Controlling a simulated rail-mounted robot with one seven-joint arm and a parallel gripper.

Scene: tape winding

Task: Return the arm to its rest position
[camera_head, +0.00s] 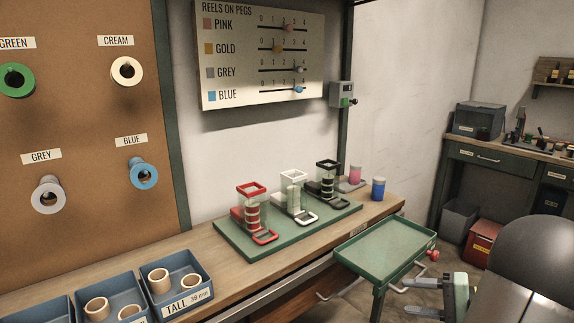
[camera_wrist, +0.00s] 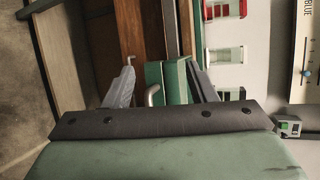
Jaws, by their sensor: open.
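My gripper (camera_head: 418,297) is at the lower right of the head view, in front of the green tray table and apart from it. In the wrist view its two grey fingers (camera_wrist: 162,70) stand apart with nothing held between them. My dark rounded arm links fill the lower right corner of the head view.
The green tray table (camera_head: 385,248) stands empty just left of my gripper. A workbench (camera_head: 215,262) carries a green base (camera_head: 235,247) with red, white and black holders. Blue bins (camera_head: 170,277) are at the lower left. A side desk (camera_head: 500,160) and a red box (camera_head: 482,240) are at the right.

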